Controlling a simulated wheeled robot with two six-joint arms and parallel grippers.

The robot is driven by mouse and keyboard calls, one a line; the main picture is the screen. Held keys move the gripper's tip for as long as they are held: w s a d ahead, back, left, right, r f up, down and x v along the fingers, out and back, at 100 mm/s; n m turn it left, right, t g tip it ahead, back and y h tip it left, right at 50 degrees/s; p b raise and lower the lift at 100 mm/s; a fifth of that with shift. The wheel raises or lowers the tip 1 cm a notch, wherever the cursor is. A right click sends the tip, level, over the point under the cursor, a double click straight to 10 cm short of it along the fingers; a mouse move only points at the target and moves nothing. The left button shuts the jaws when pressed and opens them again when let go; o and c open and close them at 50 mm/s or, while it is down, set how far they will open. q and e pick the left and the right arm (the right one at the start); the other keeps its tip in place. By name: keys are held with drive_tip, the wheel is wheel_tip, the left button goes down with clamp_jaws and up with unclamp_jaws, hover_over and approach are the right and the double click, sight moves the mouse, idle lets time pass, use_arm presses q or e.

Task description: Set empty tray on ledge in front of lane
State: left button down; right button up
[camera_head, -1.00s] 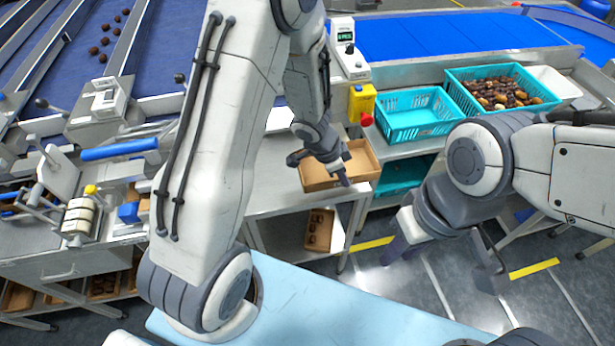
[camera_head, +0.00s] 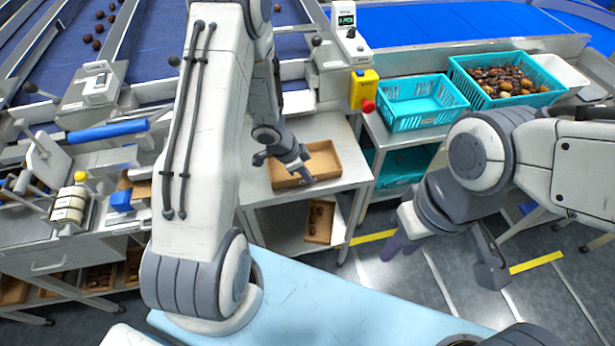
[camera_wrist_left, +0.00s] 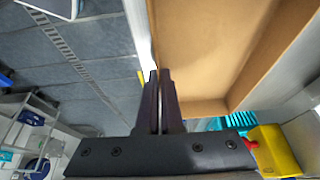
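An empty brown tray (camera_head: 322,163) is over the grey bench top in the middle of the head view. My left gripper (camera_head: 305,180) is at its near side. In the left wrist view, the two dark fingers (camera_wrist_left: 160,75) are close together at one wall of the tray, and its bare floor (camera_wrist_left: 205,45) shows beside them. The fingers appear shut on that wall. I cannot tell whether the tray touches the bench or is slightly above it. My right gripper (camera_head: 398,246) hangs over the floor, away from the tray; its finger opening is unclear.
The bench (camera_head: 338,130) stands before the blue lanes (camera_head: 165,40). A yellow box (camera_head: 363,90) with a red button is right of it. An empty teal crate (camera_head: 420,103) and a teal crate of dates (camera_head: 548,73) stand further right. A tray (camera_head: 320,222) sits on the lower shelf.

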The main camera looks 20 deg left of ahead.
use_arm(q)
drive_tip(key=shift+f, duration=0.1)
drive_tip(key=c, duration=1.1)
unclamp_jaws()
